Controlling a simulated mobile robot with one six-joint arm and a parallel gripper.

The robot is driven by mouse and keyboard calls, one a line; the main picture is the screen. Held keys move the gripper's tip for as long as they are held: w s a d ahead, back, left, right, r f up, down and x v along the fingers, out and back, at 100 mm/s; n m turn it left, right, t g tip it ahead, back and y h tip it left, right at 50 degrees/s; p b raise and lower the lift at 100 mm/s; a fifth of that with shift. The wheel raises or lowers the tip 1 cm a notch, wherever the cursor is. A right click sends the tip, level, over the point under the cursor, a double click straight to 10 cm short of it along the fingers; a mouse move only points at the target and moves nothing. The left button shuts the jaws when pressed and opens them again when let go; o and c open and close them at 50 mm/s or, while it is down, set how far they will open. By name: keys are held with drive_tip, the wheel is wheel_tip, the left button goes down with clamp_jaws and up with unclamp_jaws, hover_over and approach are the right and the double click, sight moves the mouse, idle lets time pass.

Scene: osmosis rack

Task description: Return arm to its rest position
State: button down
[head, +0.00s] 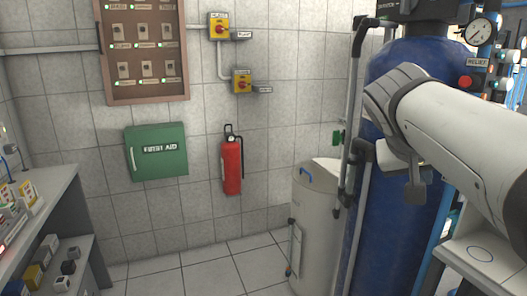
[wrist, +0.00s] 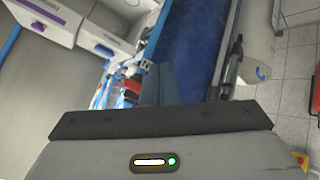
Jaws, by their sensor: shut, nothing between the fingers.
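My arm (head: 465,135) reaches in from the right edge of the head view, in front of a blue tank (head: 385,240). In the wrist view, my gripper (wrist: 158,82) has its dark fingers together with nothing between them. Its wide grey body fills the bottom of that view. The blue tank (wrist: 195,45) shows beyond the fingers, at the upper middle. The fingers cannot be made out clearly in the head view, so their distance from the tank is hard to tell.
A pressure gauge (head: 480,32) and a red relief knob (head: 465,82) sit beside the tank. A cream container (head: 312,215) stands left of it. A fire extinguisher (head: 231,165) and first aid box (head: 157,151) hang on the wall. The floor (head: 200,272) at centre is clear.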

drive_tip(key=s+a+f+n+g+y+p, duration=0.3)
drive_tip(key=s+a+f+y+p, duration=0.4)
drive_tip(key=s+a+f+p, duration=0.3)
drive_tip(key=shift+a+f+n+p, duration=0.6)
drive_tip(key=shift+a+f+p, duration=0.45)
drive_tip(key=shift+a, duration=0.5)
drive_tip(key=shift+r, duration=0.1)
